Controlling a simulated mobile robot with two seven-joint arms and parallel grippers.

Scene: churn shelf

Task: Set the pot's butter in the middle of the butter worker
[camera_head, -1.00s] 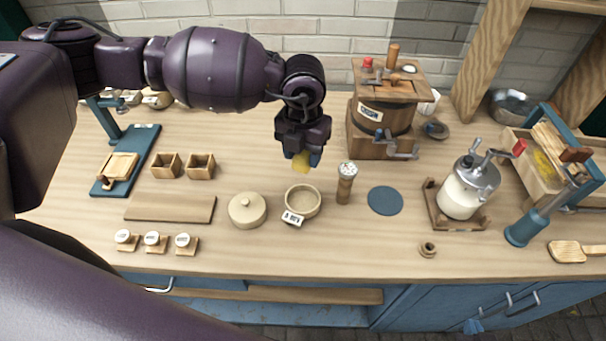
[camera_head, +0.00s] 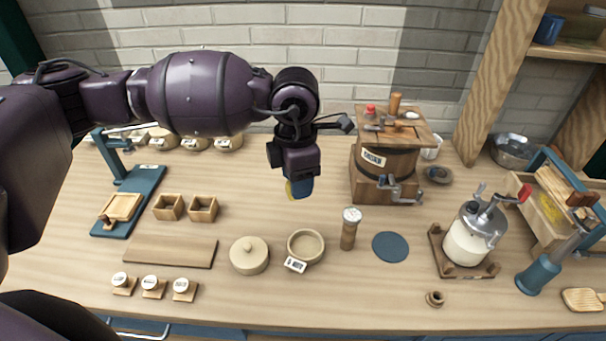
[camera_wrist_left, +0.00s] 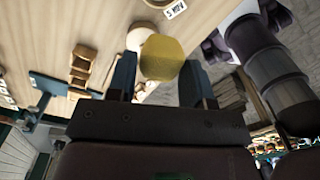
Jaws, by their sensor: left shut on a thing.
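My left gripper (camera_head: 299,190) is shut on the yellow butter, holding it in the air behind the open pot. Only a sliver of butter (camera_head: 289,190) shows in the head view; in the left wrist view the butter (camera_wrist_left: 162,58) sits between the blue fingers. The round pale pot (camera_head: 305,247) stands open on the bench with a small label in front; its lid (camera_head: 249,257) lies to its left. What seems to be the butter worker, a wooden trough (camera_head: 520,190) with a blue frame and a yellow patch inside, stands at the far right. My right gripper is out of view.
A wooden barrel churn (camera_head: 385,172) stands right of my gripper. A shaker (camera_head: 349,230), blue disc (camera_head: 390,247) and metal-topped jar churn (camera_head: 470,240) lie towards the trough. Small boxes (camera_head: 203,209), a board (camera_head: 171,252) and a blue stand (camera_head: 140,195) are left.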

